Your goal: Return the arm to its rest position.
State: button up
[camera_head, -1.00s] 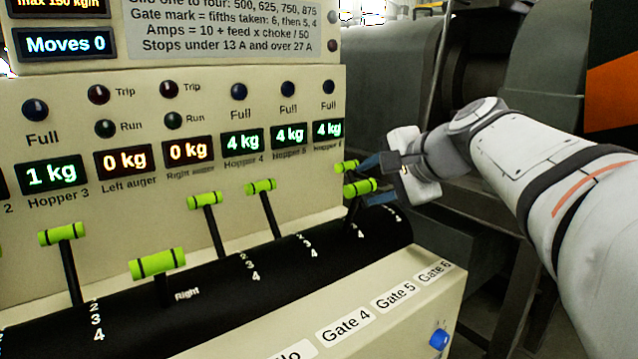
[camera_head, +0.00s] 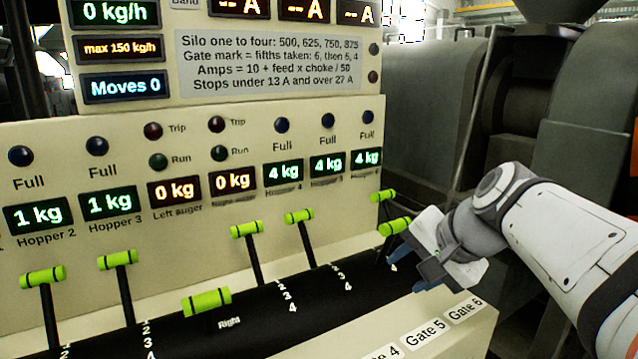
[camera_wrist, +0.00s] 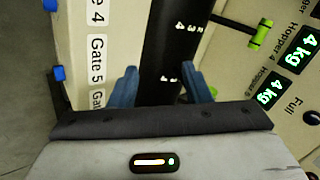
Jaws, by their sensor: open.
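My arm (camera_head: 560,235) reaches in from the right in the head view. My gripper (camera_head: 412,272) is at the right end of the control panel, just in front of and below the rightmost green-handled levers (camera_head: 394,227). In the wrist view my gripper (camera_wrist: 162,88) shows two blue fingers spread apart over the black lever drum (camera_wrist: 172,40), with nothing between them. The fingers look clear of the lever handles, though in the head view the gripper partly hides the drum's right end.
The cream panel (camera_head: 60,125) carries displays and several green-handled levers, one of them the lever (camera_head: 206,302) marked Right. The Gate 5 label (camera_head: 425,333) is on the front ledge below my gripper. Dark grey machinery (camera_head: 430,100) stands behind and right of the panel.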

jog(key=s+f+n+g+h+p, duration=0.4)
jog(key=s+n+p, duration=0.4)
jog(key=s, duration=0.3)
jog(key=shift+s+f+p, duration=0.35)
jog(key=shift+f+p, duration=0.15)
jog(key=shift+p, duration=0.1)
dwell(1.1)
jog(key=shift+c, duration=0.8)
